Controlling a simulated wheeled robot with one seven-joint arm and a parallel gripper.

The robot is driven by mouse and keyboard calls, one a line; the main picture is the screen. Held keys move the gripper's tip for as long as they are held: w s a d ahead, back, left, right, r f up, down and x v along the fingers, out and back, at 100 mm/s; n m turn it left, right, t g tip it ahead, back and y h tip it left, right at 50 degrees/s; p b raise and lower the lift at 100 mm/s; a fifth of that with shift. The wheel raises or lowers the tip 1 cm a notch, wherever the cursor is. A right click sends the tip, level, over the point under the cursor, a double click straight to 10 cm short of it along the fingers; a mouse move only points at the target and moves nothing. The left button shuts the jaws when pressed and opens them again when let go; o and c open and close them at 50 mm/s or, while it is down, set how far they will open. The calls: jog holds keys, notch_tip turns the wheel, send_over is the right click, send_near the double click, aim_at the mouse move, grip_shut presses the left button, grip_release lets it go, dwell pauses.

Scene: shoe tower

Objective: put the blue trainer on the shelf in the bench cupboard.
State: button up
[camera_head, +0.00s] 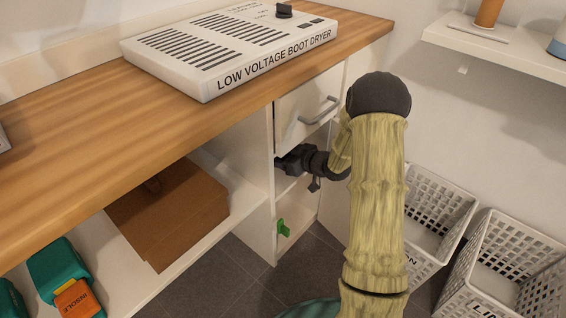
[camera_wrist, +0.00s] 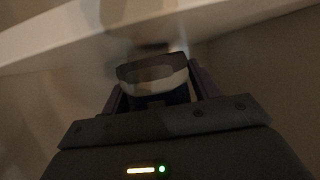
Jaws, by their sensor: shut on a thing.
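My gripper (camera_head: 292,160) reaches into the opening of the white bench cupboard (camera_head: 259,150), just below the drawer. In the wrist view my gripper (camera_wrist: 155,94) has its purple fingers on either side of a dark blue shoe with a pale rim, the trainer (camera_wrist: 152,74), and is shut on it. Most of the trainer is hidden by the gripper and, in the head view, by the cupboard and arm. A pale board edge (camera_wrist: 50,42) crosses the top of the wrist view; I cannot tell whether it is the shelf. Whether the trainer touches anything is unclear.
A closed drawer (camera_head: 306,108) sits right above my gripper. A small green object (camera_head: 284,228) is at the cupboard's lower front. A boot dryer (camera_head: 215,70) stands on the wooden benchtop (camera_head: 75,120). A brown box (camera_head: 185,215) lies left; white baskets (camera_head: 440,205) stand right.

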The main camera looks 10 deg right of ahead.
jog(key=shift+f, duration=0.6)
jog(key=shift+r, duration=0.1)
jog(key=o, duration=1.1)
jog(key=shift+o, duration=0.2)
jog(key=p+v, duration=0.5)
jog(key=v, duration=0.7)
